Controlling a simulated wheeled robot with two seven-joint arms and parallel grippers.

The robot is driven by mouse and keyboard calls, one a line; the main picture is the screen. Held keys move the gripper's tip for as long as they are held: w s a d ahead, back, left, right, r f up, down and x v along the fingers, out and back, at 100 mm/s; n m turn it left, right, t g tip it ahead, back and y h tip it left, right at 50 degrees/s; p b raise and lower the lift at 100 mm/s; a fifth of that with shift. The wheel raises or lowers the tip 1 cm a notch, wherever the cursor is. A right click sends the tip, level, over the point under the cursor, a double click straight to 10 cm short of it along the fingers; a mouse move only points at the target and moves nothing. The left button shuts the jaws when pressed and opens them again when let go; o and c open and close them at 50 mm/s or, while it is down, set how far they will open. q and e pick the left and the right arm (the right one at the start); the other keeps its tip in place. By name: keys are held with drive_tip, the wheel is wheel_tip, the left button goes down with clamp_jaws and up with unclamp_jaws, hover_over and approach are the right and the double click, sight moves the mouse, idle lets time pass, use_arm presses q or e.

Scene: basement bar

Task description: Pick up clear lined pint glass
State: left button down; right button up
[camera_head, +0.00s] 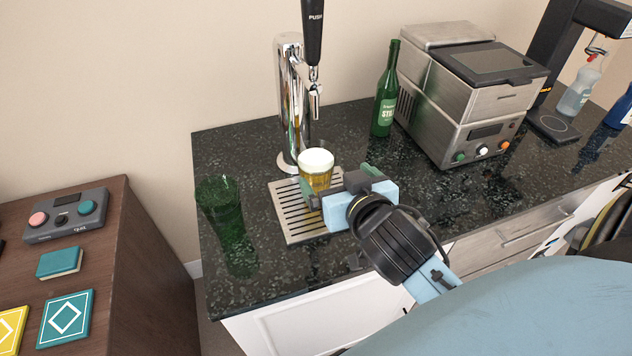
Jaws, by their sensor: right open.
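A pint glass (317,172) of amber beer with a white foam head stands upright on the metal drip tray (288,222) under the tap. My right gripper (328,192) is open, low over the tray at the glass's right side. Its fingers overlap the lower part of the glass in this view, so I cannot tell whether they touch it. Any lines on the glass are too small to make out. My left gripper is not in view.
A chrome beer tap (291,105) with a black handle rises behind the glass. A transparent green glass (221,215) stands left of the tray. A green bottle (386,95) and a steel machine (465,95) are behind to the right.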

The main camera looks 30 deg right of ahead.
sight(326, 167)
drive_tip(key=b+x, duration=0.3)
drive_tip(key=x, duration=0.4)
drive_tip(key=shift+s+f+b, duration=0.1)
drive_tip(key=shift+b, duration=0.25)
drive_tip(key=shift+x, duration=2.95)
drive_tip(key=shift+s+a+f, duration=0.1)
drive_tip(key=shift+a+f, duration=0.05)
drive_tip(key=shift+f, duration=0.05)
drive_tip(key=c, duration=2)
drive_tip(key=shift+r, duration=0.1)
drive_tip(key=shift+c, duration=0.6)
drive_tip(key=shift+r, duration=0.15)
